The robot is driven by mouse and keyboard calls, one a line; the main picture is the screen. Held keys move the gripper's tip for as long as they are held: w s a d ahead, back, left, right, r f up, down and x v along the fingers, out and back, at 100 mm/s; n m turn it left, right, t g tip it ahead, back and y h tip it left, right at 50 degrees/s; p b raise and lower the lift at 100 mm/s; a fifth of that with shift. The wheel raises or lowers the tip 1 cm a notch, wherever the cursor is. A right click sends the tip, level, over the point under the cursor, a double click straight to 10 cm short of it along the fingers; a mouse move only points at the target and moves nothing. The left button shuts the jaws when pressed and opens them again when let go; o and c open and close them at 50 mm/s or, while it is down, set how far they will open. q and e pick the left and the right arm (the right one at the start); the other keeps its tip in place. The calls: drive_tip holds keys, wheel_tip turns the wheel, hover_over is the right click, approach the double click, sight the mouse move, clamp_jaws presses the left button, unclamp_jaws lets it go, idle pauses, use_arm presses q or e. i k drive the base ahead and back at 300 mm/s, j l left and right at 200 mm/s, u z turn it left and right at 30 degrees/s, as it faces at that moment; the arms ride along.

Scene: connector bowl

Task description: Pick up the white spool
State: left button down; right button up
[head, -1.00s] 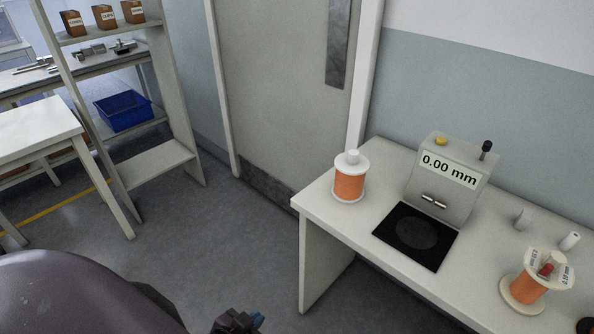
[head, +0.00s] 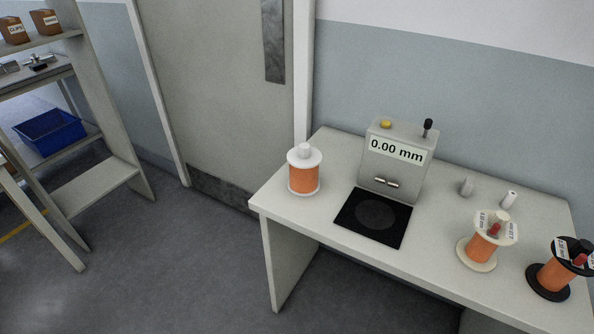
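A white spool (head: 304,157) wound with orange wire stands upright at the left end of the white table (head: 285,206). It has white flanges and a white knob on top. A cream spool (head: 477,252) with orange wire, a labelled top and a red piece stands at the right. A black spool (head: 548,282) with orange wire and a red piece stands at the far right. Neither of my grippers shows in the head view now.
A grey gauge (head: 398,160) reading 0.00 mm stands behind a black mat (head: 350,224) on the table. A shelf with a blue bin (head: 50,136) is at the left. The floor in between is clear.

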sight(303, 161)
drive_tip(key=i+j+z, duration=0.15)
drive_tip(key=j, duration=0.2)
drive_tip(key=i+j+z, duration=0.1)
drive_tip(key=i+j, duration=0.15)
drive_tip(key=i+j+z, duration=0.15)
drive_tip(key=j, duration=0.35)
drive_tip(key=i+j+z, duration=0.15)
drive_tip(key=j, duration=0.25)
drive_tip(key=i+j+z, duration=0.1)
drive_tip(key=j, duration=0.3)
drive_tip(key=i+j+z, duration=0.15)
drive_tip(key=j, duration=0.3)
